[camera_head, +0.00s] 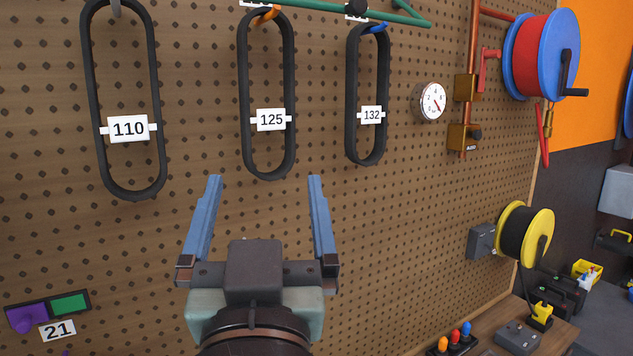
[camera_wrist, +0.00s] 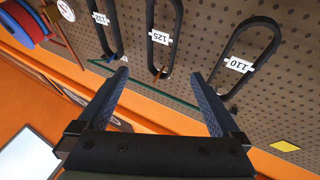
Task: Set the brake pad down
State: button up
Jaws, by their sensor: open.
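My gripper (camera_head: 263,182) is open and empty, raised in front of the pegboard in the head view. Its two blue fingers are spread apart, and they also show in the wrist view (camera_wrist: 163,90) with nothing between them. I cannot make out a brake pad in either view.
A pegboard wall (camera_head: 205,110) fills the background. Black belts labelled 110 (camera_head: 87,90), 125 (camera_head: 246,90) and 132 (camera_head: 352,100) hang on it. A gauge (camera_head: 432,101), a red hose reel (camera_head: 545,50) and a yellow reel (camera_head: 545,222) are at right, above a wooden bench (camera_head: 485,342).

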jog(key=s+d+r+t+h, duration=0.1)
jog(key=s+d+r+t, duration=0.1)
jog(key=s+r, duration=0.2)
jog(key=s+d+r+m+t+h, duration=0.1)
jog(key=s+d+r+t, duration=0.2)
jog(key=r, duration=0.4)
jog(key=shift+s+d+r, duration=0.15)
jog(key=shift+s, duration=0.55)
